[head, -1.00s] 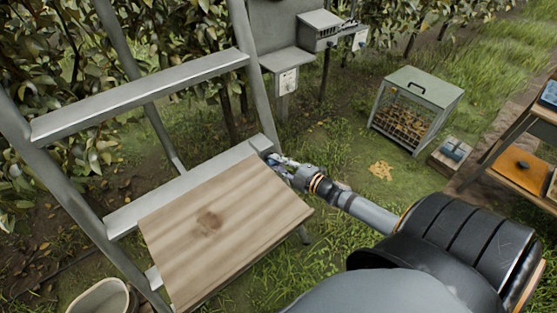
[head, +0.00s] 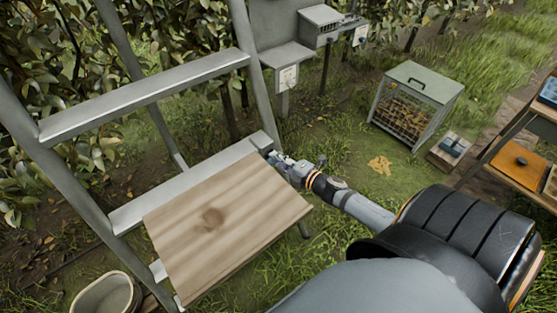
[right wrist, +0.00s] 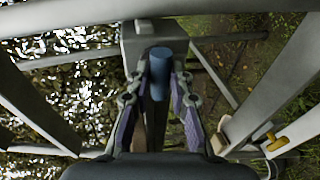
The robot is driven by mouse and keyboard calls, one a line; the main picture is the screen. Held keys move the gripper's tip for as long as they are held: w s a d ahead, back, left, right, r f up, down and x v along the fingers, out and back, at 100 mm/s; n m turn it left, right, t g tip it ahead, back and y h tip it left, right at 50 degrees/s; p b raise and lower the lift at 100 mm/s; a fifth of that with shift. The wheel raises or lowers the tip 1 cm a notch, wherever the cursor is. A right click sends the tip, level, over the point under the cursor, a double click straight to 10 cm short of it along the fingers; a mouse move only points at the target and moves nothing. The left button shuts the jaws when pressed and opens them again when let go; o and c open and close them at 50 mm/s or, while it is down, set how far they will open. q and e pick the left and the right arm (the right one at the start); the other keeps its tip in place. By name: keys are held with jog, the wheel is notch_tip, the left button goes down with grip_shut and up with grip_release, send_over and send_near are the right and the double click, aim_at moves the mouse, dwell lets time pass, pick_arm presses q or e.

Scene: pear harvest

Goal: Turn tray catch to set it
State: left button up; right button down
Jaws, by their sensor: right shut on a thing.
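The wooden tray (head: 215,245) lies flat across the grey ladder, with a dark knot in its boards. My right gripper (head: 276,160) is at the tray's back right corner, beside the end of the ladder step. In the right wrist view, the fingers (right wrist: 158,85) stand on both sides of a blue cylindrical catch (right wrist: 161,65) and are shut on it. The catch sits against a grey bracket of the ladder. In the head view the fingers mostly hide the catch. My left gripper is not in view.
The ladder's upper rung (head: 150,95) and rails stand around the tray. A wire cage (head: 405,115) and a wooden table (head: 525,135) stand at right.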

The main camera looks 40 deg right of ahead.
jog(key=c, duration=1.2)
grip_release()
